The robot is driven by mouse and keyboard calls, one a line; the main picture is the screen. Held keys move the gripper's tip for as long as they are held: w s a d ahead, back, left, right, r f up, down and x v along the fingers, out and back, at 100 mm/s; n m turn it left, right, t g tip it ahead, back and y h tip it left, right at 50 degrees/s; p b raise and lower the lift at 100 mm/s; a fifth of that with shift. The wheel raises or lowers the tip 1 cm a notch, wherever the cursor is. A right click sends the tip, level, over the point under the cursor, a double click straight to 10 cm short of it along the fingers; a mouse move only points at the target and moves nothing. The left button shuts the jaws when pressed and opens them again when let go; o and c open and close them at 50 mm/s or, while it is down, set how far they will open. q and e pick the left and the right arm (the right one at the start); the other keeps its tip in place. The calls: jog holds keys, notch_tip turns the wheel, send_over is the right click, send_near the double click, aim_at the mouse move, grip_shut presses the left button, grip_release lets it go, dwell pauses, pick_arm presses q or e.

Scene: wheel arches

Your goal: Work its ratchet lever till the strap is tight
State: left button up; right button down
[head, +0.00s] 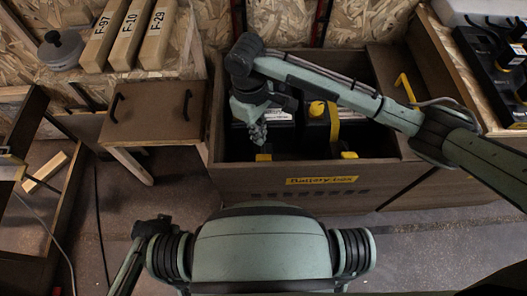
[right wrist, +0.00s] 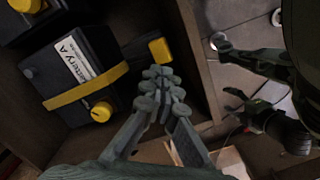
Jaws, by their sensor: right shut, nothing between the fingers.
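The Battery box (head: 322,179) stands open with dark batteries inside. In the right wrist view a yellow strap (right wrist: 85,86) crosses a battery labelled Battery A (right wrist: 75,58), beside a round yellow knob (right wrist: 101,111). In the head view a yellow strap (head: 334,125) runs down a battery. I cannot make out a ratchet lever. My right gripper (head: 257,132) is shut and empty over the left part of the box. In the right wrist view its fingertips (right wrist: 160,78) show just below a yellow block (right wrist: 160,50); contact is unclear.
Another yellow strap (head: 404,87) shows at the box's right. Black equipment (head: 495,70) stands far right.

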aim_at(263, 157)
jog(key=shift+s+d+f, duration=0.15)
jog(key=shift+f, duration=1.55)
jog(key=shift+s+d+f, duration=0.1)
jog(key=shift+d+f, duration=0.05)
jog(key=shift+f, duration=1.55)
